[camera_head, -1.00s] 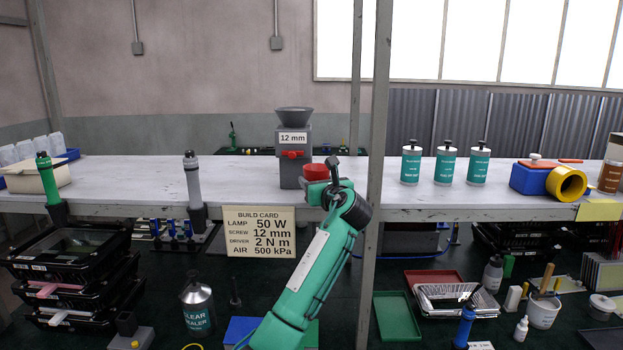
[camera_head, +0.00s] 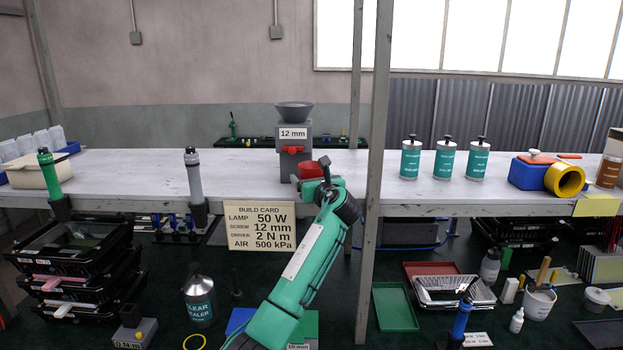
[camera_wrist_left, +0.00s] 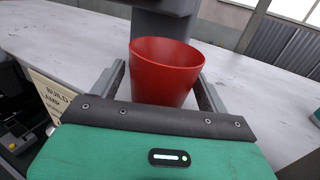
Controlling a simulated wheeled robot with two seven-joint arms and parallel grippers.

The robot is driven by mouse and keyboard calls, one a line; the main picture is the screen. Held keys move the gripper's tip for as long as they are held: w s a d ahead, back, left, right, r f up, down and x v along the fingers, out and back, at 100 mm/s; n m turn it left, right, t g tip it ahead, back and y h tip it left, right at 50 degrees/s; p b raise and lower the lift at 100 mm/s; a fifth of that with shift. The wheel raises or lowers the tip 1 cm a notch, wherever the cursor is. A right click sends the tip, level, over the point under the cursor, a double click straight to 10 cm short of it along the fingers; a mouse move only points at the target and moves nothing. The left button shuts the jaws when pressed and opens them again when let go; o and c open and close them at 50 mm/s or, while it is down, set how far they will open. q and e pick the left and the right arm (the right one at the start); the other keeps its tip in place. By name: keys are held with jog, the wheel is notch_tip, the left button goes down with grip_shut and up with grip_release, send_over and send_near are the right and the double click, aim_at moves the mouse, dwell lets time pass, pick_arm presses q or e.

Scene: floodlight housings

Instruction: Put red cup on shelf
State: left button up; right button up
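The red cup (camera_head: 311,170) is at the shelf (camera_head: 250,175), just in front of the grey dispenser marked 12 mm. In the left wrist view the red cup (camera_wrist_left: 165,72) is upright or slightly tilted between the two fingers of my left gripper (camera_wrist_left: 160,80). A gap shows between the left finger and the cup, and a narrower one at the right, so the gripper looks open around it. The cup's base is hidden by the gripper body. In the head view my left gripper (camera_head: 322,180) is largely hidden behind its own arm. My right gripper is not in view.
The grey dispenser (camera_head: 293,135) stands directly behind the cup. A metal post (camera_head: 375,150) rises close to the right of my arm. Several teal-labelled bottles (camera_head: 445,160) stand further right. The shelf is clear between the grey tool (camera_head: 193,180) and the dispenser.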

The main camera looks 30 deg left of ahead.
pick_arm(q)
jog(key=shift+r, duration=0.2)
jog(key=shift+s+d+f+b, duration=0.15)
jog(key=shift+s+d+b, duration=0.05)
jog(key=shift+d+b, duration=0.15)
jog(key=b+v, duration=0.3)
jog(key=v, duration=0.8)
jog(key=shift+s+d, duration=0.1)
